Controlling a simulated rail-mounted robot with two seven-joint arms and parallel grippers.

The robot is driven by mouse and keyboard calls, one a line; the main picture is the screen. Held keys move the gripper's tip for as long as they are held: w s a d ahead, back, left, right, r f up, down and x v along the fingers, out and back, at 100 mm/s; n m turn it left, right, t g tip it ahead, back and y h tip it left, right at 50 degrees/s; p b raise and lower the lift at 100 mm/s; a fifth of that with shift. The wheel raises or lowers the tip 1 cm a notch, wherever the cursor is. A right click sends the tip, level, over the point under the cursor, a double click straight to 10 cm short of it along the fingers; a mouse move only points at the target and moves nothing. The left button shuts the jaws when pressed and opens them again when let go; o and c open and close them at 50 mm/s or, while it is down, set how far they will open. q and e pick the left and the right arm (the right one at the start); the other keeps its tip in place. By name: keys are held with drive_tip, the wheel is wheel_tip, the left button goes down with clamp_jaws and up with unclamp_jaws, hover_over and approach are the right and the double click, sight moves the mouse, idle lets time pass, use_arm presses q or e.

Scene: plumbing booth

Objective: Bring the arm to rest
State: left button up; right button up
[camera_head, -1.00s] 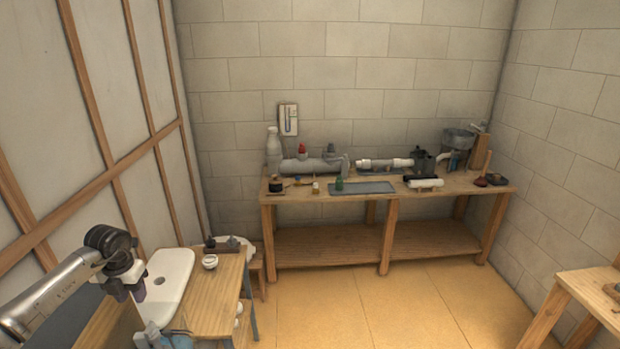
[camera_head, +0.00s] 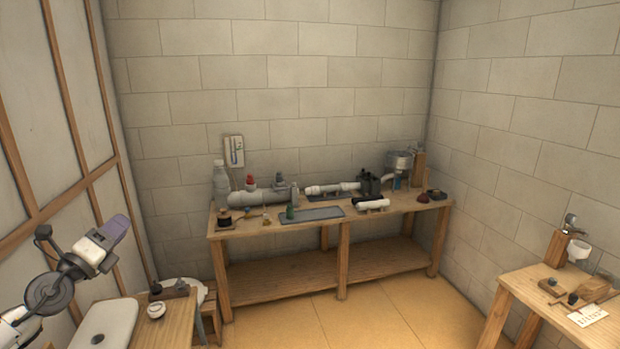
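My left gripper (camera_head: 117,229) is raised at the left of the head view, on my arm (camera_head: 52,292) that comes in from the lower left. It points up and to the right, with its purple fingers seen edge-on, so the gap between them does not show. I see nothing held in it. It appears above the white basin (camera_head: 106,325) in the picture. My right gripper is out of view.
A long wooden workbench (camera_head: 340,229) with pipes, a bottle (camera_head: 221,181) and a grey tray (camera_head: 311,214) stands at the back wall. A small wooden table (camera_head: 177,325) holds a white cup (camera_head: 156,310). Another table (camera_head: 535,288) stands at right. Floor between is clear.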

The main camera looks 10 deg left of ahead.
use_arm(q)
drive_tip(key=s+d+r+n+t+y, duration=0.1)
drive_tip(key=s+d+r+n+y, duration=0.15)
drive_tip(key=n+y, duration=0.55)
drive_tip(key=s+d+r+n+y, duration=0.1)
drive_tip(key=s+r+n+y, duration=0.25)
drive_tip(key=n+y, duration=0.4)
drive_tip(key=s+d+f+n+g+h, duration=0.35)
drive_tip(key=s+d+f, duration=0.2)
drive_tip(key=f, duration=0.45)
drive_tip(key=s+d+f+n+g+h, duration=0.2)
drive_tip(key=s+d+f+g+h, duration=0.15)
drive_tip(key=d+f, duration=0.45)
drive_tip(key=s+d+f+n+g+h, duration=0.35)
drive_tip(key=s+d+f, duration=0.2)
drive_tip(key=f, duration=0.55)
drive_tip(key=s+d+f+n+g+h, duration=0.1)
drive_tip(key=s+d+f+g, duration=0.25)
drive_tip(key=s+f, duration=0.8)
drive_tip(key=s+d+f+n+g, duration=0.15)
drive_tip(key=s+f+g, duration=0.35)
drive_tip(key=s+f, duration=0.65)
wheel_tip(320, 180, up, 29)
drive_tip(key=s+p, duration=0.1)
drive_tip(key=p, duration=2.6)
drive_tip(key=shift+d, duration=0.25)
